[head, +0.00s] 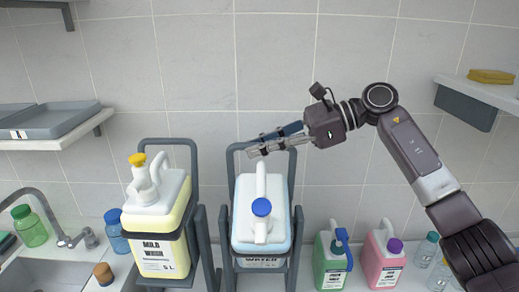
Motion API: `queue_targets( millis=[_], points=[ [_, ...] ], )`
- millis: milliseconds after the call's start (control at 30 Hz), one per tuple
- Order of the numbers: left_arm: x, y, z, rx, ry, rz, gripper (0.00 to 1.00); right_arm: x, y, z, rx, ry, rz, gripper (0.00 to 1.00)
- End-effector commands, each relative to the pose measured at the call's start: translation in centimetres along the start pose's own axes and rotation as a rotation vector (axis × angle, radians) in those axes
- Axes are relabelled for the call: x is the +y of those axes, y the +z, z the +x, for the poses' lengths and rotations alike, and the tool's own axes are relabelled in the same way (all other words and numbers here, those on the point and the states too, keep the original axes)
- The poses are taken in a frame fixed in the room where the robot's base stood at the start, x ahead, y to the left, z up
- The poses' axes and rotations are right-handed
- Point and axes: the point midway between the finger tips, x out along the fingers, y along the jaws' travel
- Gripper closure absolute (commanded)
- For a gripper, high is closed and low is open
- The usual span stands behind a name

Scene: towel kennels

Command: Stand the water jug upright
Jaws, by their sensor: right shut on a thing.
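The water jug (245,218) is white and pale blue with a blue cap. It sits in a dark grey tilting cradle (296,240) at the middle of the counter. It leans forward, cap toward me, and its WATER label is mostly hidden low down. My right gripper (277,140) comes in from the right above and behind the jug. Its fingers are closed at the cradle's top bar, apart from the jug's cap. The exact contact is partly covered by the fingers. My left gripper is out of view.
A yellow-capped wash jug (157,215) stands in a similar cradle on the left. A green bottle (331,258) and a pink bottle (382,257) stand on the right. A sink tap (65,236) is far left. Wall shelves (55,138) flank both sides.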

Motion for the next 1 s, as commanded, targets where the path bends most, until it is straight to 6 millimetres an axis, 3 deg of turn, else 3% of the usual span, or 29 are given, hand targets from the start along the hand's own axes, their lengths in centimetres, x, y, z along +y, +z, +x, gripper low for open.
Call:
queue_targets(
  millis=[600, 633, 767, 1000],
  points=[
    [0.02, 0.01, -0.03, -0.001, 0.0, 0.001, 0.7, -0.7, -0.26, 0.13, 0.003, 0.002, -0.002, 1.0],
    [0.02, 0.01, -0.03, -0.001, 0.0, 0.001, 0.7, -0.7, -0.27, 0.13, 0.003, 0.002, -0.002, 0.85],
    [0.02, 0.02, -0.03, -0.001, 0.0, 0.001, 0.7, -0.69, -0.29, 0.14, 0.003, 0.002, -0.001, 0.71],
    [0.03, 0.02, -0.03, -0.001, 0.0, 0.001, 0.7, -0.67, -0.22, 0.13, 0.002, 0.003, -0.002, 0.7]
  ],
)
